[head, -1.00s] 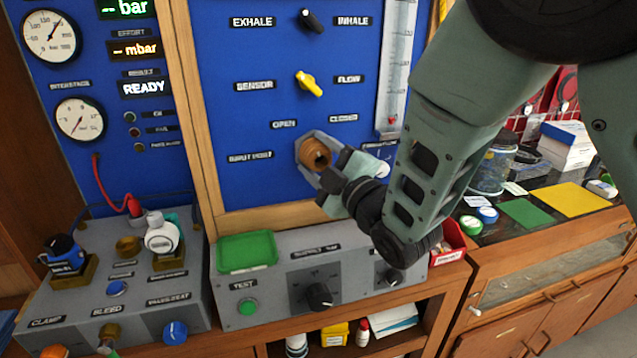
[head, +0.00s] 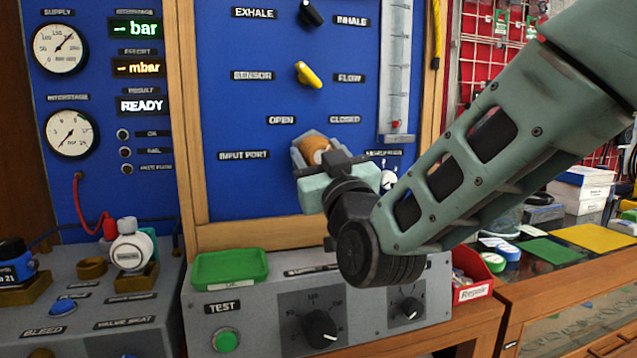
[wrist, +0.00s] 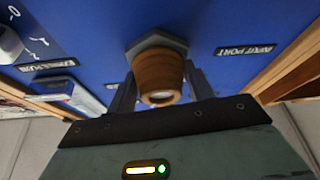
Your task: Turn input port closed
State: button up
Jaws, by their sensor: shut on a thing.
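The input port is a copper-brown round knob (head: 315,147) on a grey hexagonal base, low on the blue panel beside the "INPUT PORT" label (head: 243,155). The "OPEN" label (head: 281,120) and "CLOSED" label (head: 345,119) are above it. My gripper (head: 316,158) is shut on the knob, and its body hides the knob's lower part in the head view. In the wrist view the knob (wrist: 158,72) sits between the two dark fingers of my gripper (wrist: 160,92), its hollow end facing the palm. I cannot tell which label the knob points to.
A yellow knob (head: 308,75) and a black knob (head: 311,13) are higher on the panel. A green tray (head: 230,269) and a grey control box (head: 270,320) lie below. A red bin (head: 471,288) stands to the right.

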jog(key=shift+f+m+t+h+b, duration=0.15)
jog(key=shift+m+h+b, duration=0.2)
jog(key=shift+m+b, duration=0.3)
jog(key=shift+f+m+t+h+b, duration=0.15)
jog(key=shift+m+h+b, duration=0.25)
jog(key=shift+m, duration=0.45)
jog(key=shift+r, duration=0.15)
jog(key=o, duration=0.9)
jog(key=shift+o, duration=0.2)
jog(key=shift+r, duration=0.1)
jog(key=shift+s, duration=0.1)
jog(key=b+v, duration=0.2)
jog(key=v, duration=1.5)
jog(key=shift+b, duration=0.35)
jog(key=shift+s, duration=0.1)
